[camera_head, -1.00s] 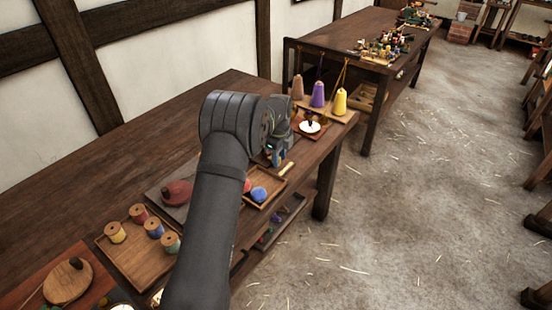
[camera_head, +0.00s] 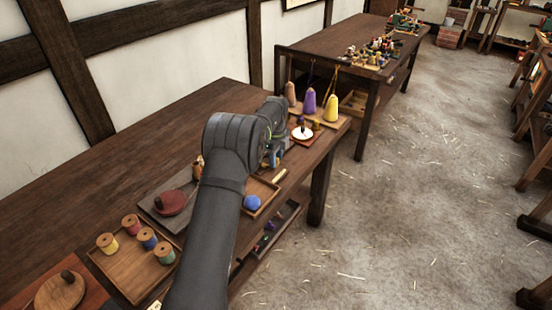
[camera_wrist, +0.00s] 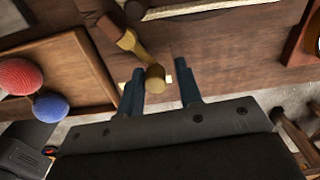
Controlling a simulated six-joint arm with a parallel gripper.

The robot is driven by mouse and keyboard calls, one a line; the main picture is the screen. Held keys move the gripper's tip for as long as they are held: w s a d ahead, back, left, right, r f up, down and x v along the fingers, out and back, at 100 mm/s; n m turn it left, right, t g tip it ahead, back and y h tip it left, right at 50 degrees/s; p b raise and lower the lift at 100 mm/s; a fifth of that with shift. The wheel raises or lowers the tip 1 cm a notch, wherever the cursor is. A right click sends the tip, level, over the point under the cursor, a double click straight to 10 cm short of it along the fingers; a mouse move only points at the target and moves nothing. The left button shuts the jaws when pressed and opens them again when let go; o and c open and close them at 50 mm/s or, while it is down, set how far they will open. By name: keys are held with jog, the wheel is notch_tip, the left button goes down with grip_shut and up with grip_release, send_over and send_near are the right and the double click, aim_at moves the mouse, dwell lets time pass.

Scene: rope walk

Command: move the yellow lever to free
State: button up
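The yellow lever (camera_wrist: 138,50) shows in the wrist view as a brass-yellow arm running from a dark pivot at upper left to a round knob. The knob (camera_wrist: 155,76) appears between the two fingers of my gripper (camera_wrist: 161,72), which stand apart with gaps on both sides. I cannot tell whether the knob is level with the fingertips. In the head view my gripper (camera_head: 272,158) is low over the bench's front edge, and my arm hides the lever there. No "free" mark can be read.
In the wrist view a wooden tray (camera_wrist: 88,52) holds a red ball (camera_wrist: 18,76) and a blue ball (camera_wrist: 50,107) at left. In the head view, several spools stand in a tray (camera_head: 124,270) and purple (camera_head: 310,101) and yellow (camera_head: 332,109) cones stand beyond my gripper.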

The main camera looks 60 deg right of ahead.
jog(key=shift+s+a, duration=0.1)
jog(key=shift+a, duration=0.1)
jog(key=shift+r, duration=3.55)
jog(key=shift+f, duration=0.1)
notch_tip(320, 180, down, 7)
jog(key=shift+r, duration=0.2)
jog(key=shift+d+f, duration=0.1)
jog(key=shift+f, duration=0.15)
jog(key=shift+d+r, duration=0.1)
jog(key=shift+a, duration=0.2)
